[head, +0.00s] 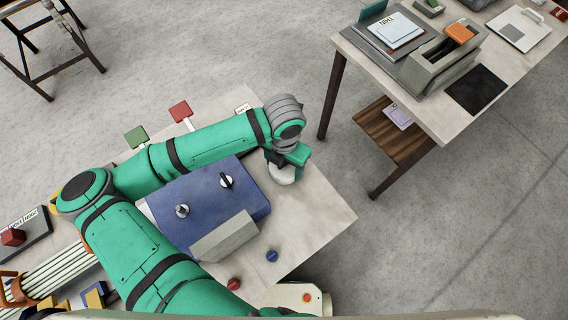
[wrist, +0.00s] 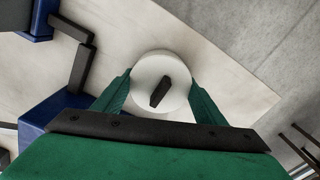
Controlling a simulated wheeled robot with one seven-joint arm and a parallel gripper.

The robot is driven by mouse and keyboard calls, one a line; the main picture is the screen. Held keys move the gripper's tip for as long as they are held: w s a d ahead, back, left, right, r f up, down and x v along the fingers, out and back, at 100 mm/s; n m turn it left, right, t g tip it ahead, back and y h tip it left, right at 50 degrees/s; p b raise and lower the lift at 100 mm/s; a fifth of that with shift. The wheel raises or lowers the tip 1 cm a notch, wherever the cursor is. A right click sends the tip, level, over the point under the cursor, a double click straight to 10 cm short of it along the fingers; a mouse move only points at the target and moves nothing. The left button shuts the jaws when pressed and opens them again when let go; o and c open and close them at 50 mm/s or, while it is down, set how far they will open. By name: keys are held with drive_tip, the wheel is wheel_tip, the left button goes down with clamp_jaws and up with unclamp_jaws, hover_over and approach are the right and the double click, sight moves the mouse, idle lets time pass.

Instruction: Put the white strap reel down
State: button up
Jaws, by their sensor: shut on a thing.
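The white strap reel (wrist: 147,70) is a round white disc with a dark bar on its top. In the wrist view it sits between the two green fingers of my gripper (wrist: 158,92), which is shut on it. In the head view my gripper (head: 285,165) is over the right part of the near table, and the reel (head: 284,176) shows below it, partly hidden by the gripper. I cannot tell whether the reel touches the tabletop (head: 318,208).
The table is bare right of the reel. Another table (head: 420,110) stands at the upper right.

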drive_tip(key=o, duration=1.3)
drive_tip(key=shift+f, duration=0.1)
drive_tip(key=shift+c, duration=0.2)
wheel_tip(320, 180, up, 12)
drive_tip(key=shift+r, duration=0.15)
